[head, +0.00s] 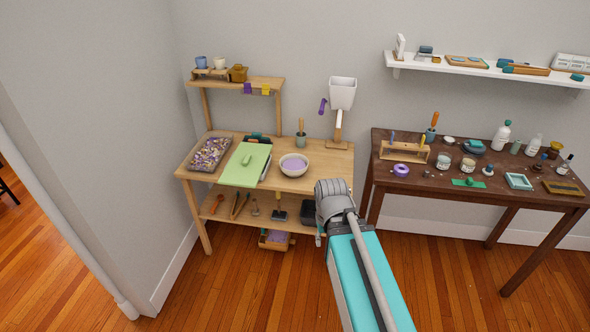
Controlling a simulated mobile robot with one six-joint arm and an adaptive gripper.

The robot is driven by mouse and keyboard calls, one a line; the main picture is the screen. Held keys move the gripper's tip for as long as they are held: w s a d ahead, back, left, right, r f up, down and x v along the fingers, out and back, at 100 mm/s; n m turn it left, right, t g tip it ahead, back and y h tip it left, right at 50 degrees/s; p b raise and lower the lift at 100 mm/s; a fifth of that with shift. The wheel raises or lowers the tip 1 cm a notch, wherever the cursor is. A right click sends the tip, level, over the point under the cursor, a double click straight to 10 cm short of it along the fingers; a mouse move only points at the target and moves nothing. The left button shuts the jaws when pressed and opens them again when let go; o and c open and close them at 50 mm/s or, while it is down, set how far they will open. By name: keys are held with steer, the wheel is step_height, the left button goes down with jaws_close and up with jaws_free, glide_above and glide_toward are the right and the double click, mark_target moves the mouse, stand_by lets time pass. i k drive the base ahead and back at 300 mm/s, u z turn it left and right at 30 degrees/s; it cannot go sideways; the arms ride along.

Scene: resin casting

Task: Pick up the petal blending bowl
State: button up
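The petal blending bowl looks to be the pale round bowl (294,173) on the light wooden workbench (325,160). It stands upright near the front edge, right of the green board, and has a lavender-coloured content or interior. My arm reaches up from the bottom of the head view, and its grey joint is just in front of the bench's right front corner, to the lower right of the bowl. The bowl is not covered by the arm. My gripper's fingers cannot be made out; they are outside the view or hidden behind the arm.
A green board (246,165) and a tray of petals (211,154) lie left of the bowl. A white hopper on a stand (342,95) and a small pot (301,139) stand behind it. A dark table (420,190) with many items is at right.

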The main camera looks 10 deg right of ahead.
mark_target(294, 165)
steer(key=u, duration=0.05)
steer(key=i, duration=0.95)
